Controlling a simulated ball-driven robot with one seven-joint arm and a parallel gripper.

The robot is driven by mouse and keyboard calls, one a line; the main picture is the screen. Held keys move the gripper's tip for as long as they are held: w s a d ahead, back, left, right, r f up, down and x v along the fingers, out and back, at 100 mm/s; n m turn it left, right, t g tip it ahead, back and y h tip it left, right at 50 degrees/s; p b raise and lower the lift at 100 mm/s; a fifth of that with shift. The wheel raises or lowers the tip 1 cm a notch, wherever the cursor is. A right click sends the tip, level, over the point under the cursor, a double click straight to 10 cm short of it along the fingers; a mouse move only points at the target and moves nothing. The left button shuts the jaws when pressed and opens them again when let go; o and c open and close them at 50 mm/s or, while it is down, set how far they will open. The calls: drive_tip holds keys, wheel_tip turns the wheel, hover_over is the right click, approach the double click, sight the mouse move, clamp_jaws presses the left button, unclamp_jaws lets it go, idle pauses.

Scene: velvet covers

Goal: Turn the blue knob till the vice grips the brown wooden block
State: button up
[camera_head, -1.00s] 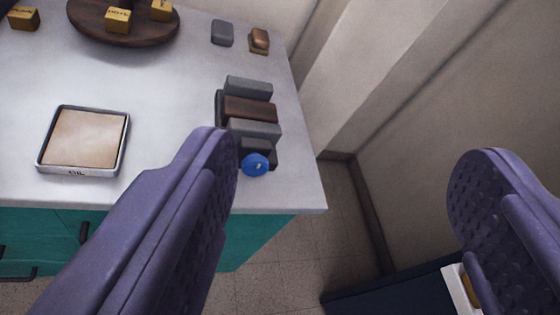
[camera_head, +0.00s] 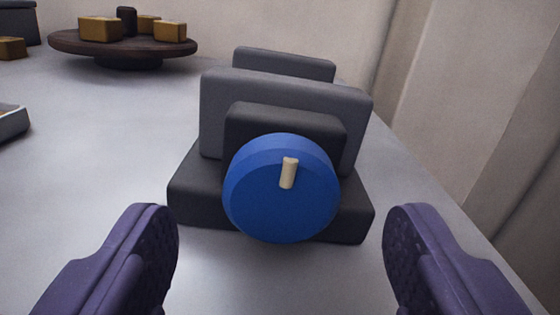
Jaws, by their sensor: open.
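The blue knob (camera_head: 270,205) is a round disc on the near end of the dark grey vice (camera_head: 195,190). A cream marker on its face points nearly straight up, leaning slightly right. Two grey jaws of the vice stand behind it, the near jaw (camera_head: 222,112) and the far jaw (camera_head: 285,64). The brown wooden block is hidden behind the near jaw, so I cannot tell whether it is gripped. My gripper (camera_head: 280,235) is open and empty, its purple fingers apart at the lower left and lower right. The knob lies ahead, between the fingers in the picture, apart from both.
A dark round stand (camera_head: 122,46) with yellow blocks is at the back left. A shallow tray (camera_head: 12,122) shows at the left edge. The white counter (camera_head: 100,160) is clear left of the vice. Its right edge runs close beside the vice, with a wall beyond.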

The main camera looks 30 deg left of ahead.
sight(289, 211)
drive_tip(key=shift+b+x, duration=0.4)
drive_tip(key=shift+x, duration=1.5)
drive_tip(key=c, duration=1)
drive_tip(key=shift+c, duration=0.2)
drive_tip(key=shift+m, duration=0.4)
drive_tip(key=m, duration=0.2)
drive_tip(key=shift+d+m, duration=0.1)
drive_tip(key=shift+m, duration=0.3)
drive_tip(key=m, duration=0.4)
drive_tip(key=shift+m+p, duration=0.3)
drive_tip(key=shift+p, duration=0.05)
drive_tip(key=m, duration=0.3)
drive_tip(key=shift+d+f+m+p, duration=0.1)
drive_tip(key=shift+m+p, duration=0.55)
drive_tip(key=shift+m, duration=1.55)
drive_tip(key=shift+f, duration=0.1)
